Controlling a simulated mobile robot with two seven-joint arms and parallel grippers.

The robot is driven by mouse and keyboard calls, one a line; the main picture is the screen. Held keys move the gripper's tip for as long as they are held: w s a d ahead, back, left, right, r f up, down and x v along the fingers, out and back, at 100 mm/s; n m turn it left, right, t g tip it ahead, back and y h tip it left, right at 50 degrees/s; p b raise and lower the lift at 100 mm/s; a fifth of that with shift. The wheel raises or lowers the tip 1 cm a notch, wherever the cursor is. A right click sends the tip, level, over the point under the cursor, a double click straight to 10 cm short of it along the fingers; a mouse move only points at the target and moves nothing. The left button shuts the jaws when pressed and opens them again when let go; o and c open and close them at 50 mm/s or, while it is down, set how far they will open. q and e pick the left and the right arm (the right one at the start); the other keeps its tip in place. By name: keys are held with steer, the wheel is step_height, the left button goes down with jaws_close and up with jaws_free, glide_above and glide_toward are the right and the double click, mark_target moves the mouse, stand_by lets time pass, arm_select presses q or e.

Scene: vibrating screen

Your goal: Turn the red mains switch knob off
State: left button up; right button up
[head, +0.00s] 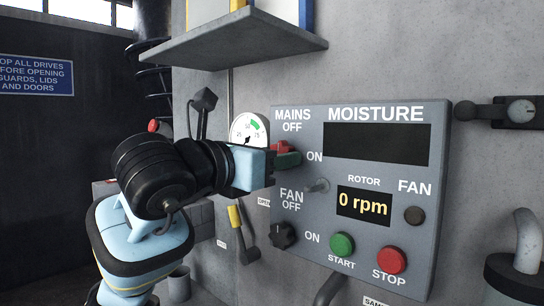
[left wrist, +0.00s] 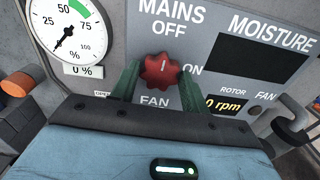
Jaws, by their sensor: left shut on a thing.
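The red mains switch knob (left wrist: 160,71) sits on the grey control panel below the MAINS OFF label. In the left wrist view its white mark points roughly up, toward OFF; ON is to its right. In the head view the knob (head: 284,146) is partly hidden by my left gripper (head: 287,158). In the left wrist view my left gripper (left wrist: 159,81) has one green finger on each side of the knob and is shut on it. My right gripper is not in view.
The control panel (head: 306,223) has a dark moisture display (head: 377,144), a rotor display (head: 364,202) reading 0 rpm, a black fan knob (head: 284,236), a green start button (head: 342,244) and a red stop button (head: 391,261). A shelf (head: 234,40) juts out above my left arm.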

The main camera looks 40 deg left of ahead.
arm_select(q)
steer(key=shift+n, duration=0.5)
steer(key=o, duration=0.9)
steer(key=shift+o, duration=0.2)
steer(key=s, duration=0.7)
steer(key=shift+s+a+b, duration=0.3)
steer(key=shift+s+a, duration=0.05)
steer(key=shift+s, duration=0.05)
